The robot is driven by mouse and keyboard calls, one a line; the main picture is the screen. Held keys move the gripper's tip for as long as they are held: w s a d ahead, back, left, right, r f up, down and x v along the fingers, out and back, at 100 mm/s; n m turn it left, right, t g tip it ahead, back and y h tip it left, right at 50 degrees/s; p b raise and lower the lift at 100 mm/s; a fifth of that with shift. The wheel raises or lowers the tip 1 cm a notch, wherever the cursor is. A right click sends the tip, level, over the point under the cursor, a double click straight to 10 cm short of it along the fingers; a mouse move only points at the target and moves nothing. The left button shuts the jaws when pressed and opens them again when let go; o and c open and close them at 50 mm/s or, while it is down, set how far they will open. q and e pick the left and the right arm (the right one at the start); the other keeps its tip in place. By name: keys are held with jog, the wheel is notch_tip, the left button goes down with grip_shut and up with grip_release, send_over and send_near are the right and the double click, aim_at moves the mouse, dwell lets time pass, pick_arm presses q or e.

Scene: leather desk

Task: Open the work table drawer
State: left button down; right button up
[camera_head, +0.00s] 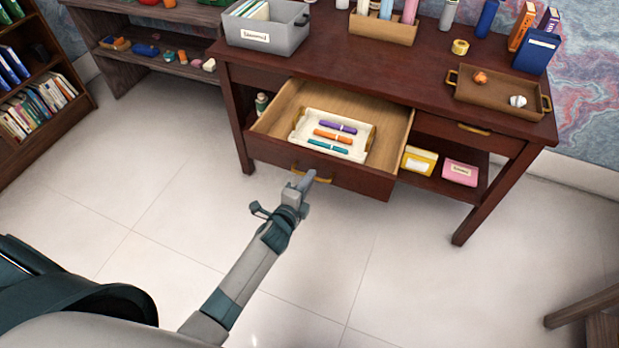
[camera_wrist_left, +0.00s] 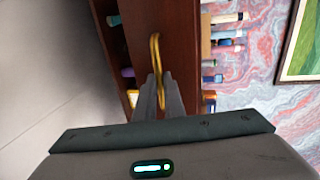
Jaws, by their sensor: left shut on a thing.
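The dark red work table (camera_head: 470,110) has its left drawer (camera_head: 260,148) pulled out, with its light wood inside showing. In the drawer lies a cream tray (camera_head: 368,138) with a purple, an orange and a teal pen-like item. My left gripper (camera_head: 304,182) is at the drawer's front, shut on the brass handle (camera_head: 325,180). In the left wrist view the fingers (camera_wrist_left: 162,90) close around the lower part of the handle (camera_wrist_left: 155,50). My right gripper is in neither view.
A second drawer with a brass handle (camera_head: 473,129) is shut on the right. A grey bin (camera_head: 265,30) and a brown tray (camera_head: 490,95) stand on the table top. A yellow box (camera_head: 418,161) and a pink box (camera_head: 460,172) sit on the lower shelf. The floor in front is clear.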

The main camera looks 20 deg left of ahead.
pick_arm(q)
jog(key=c, duration=1.9)
grip_release()
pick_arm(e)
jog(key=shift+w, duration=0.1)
pick_arm(q)
jog(key=shift+o, duration=0.2)
jog(key=shift+s, duration=0.1)
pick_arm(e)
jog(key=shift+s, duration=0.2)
